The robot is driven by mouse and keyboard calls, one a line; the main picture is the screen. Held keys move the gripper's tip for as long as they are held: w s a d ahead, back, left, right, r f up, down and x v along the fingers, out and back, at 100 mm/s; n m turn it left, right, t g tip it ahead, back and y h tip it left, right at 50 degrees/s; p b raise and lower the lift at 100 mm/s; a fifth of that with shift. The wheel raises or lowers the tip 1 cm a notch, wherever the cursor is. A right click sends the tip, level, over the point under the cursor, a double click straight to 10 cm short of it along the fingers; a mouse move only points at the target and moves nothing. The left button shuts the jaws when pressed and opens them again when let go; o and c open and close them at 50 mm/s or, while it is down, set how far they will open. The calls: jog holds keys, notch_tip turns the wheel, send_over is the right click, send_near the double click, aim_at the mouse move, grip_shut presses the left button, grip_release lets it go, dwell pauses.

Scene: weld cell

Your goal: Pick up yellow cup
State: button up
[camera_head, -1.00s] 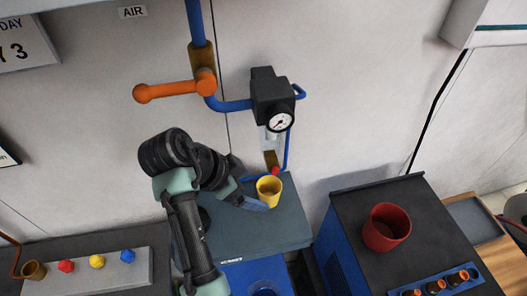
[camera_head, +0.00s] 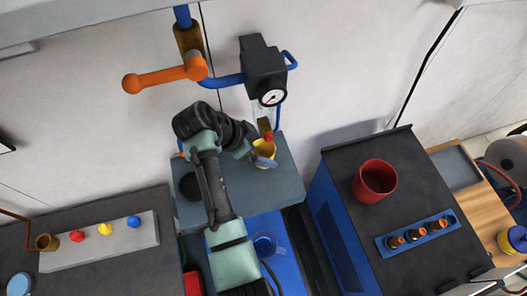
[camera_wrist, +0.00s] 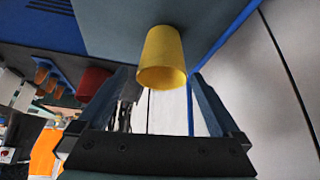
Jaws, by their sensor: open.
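The yellow cup (camera_head: 264,149) stands on the dark grey top (camera_head: 290,190) of a blue unit, below the pressure gauge. In the wrist view the yellow cup (camera_wrist: 163,57) appears between the two fingers, with its rim toward the camera. My gripper (camera_head: 262,160) is right at the cup in the head view and partly covers it. In the wrist view my gripper (camera_wrist: 158,85) is open, its fingers on either side of the cup with gaps visible. I cannot tell how far the fingertips reach along the cup.
A red cup (camera_head: 374,181) and a blue rack (camera_head: 418,234) with several bottles stand on the black cabinet at right. A grey block (camera_head: 100,242) with coloured knobs is at left.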

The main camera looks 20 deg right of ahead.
jog(key=shift+w, duration=0.1)
jog(key=shift+c, duration=0.2)
jog(key=shift+c, duration=1.2)
jog(key=c, duration=1.2)
jog(key=shift+o, duration=0.2)
jog(key=shift+r+b, duration=0.45)
jog(key=shift+r, duration=0.25)
jog(key=s+b, duration=0.4)
jog(key=s, duration=1.4)
